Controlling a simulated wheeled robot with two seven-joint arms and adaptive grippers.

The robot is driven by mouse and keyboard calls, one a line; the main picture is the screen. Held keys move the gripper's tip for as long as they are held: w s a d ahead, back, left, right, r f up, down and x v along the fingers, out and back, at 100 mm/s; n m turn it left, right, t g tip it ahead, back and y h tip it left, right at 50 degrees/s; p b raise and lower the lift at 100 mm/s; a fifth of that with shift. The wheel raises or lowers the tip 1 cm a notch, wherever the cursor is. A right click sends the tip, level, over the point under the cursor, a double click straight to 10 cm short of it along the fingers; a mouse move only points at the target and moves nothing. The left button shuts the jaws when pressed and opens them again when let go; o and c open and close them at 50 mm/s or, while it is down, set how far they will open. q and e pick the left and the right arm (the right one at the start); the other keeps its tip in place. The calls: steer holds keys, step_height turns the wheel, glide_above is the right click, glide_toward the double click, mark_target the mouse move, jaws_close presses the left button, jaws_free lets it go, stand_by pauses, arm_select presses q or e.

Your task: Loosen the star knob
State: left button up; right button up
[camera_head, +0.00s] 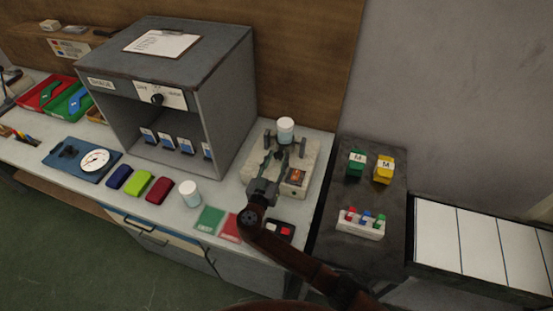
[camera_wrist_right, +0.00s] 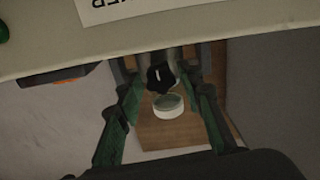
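The star knob (camera_wrist_right: 160,78) is black and lobed, and shows in the middle of the right wrist view. It sits on a grey post of the pale fixture (camera_head: 254,187) on the bench. My right gripper (camera_head: 272,160) reaches over this fixture from the front. In the right wrist view its two green-sided fingers stand wide apart, one on each side of the knob, with gaps visible. I cannot tell their exact depth relative to it. In the head view the knob is hard to make out behind the fingers. My left gripper is not in view.
A white jar (camera_head: 286,127) stands at the fixture's back. A grey cabinet (camera_head: 230,100) rises to the left. Another white jar (camera_head: 190,190), coloured bundles, green and red cards (camera_head: 209,219) lie in front. A dark side table (camera_head: 346,193) holds small blocks.

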steer(key=c, duration=0.3)
jaws_close()
steer(key=shift+n, duration=1)
steer(key=n+p, duration=0.1)
steer(key=n, duration=0.3)
steer(key=shift+r, duration=0.1)
steer(key=n+p, duration=0.2)
steer(key=n, duration=0.2)
steer(key=shift+n, duration=0.4)
steer(key=n+p, duration=0.3)
steer(key=n, duration=0.2)
steer(key=shift+a+r, duration=0.1)
steer(key=n+p, duration=0.2)
steer(key=n, duration=0.2)
steer(key=n+p, duration=0.2)
steer(key=n, duration=0.2)
steer(key=shift+n+p, duration=0.3)
steer(key=n+p, duration=0.3)
steer(key=n, duration=0.2)
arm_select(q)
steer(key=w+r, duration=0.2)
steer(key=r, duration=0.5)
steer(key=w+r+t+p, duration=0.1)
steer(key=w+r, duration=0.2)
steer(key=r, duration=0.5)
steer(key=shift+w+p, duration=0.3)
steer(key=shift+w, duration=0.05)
arm_select(e)
steer(key=shift+n, duration=1.8)
steer(key=shift+f, duration=0.2)
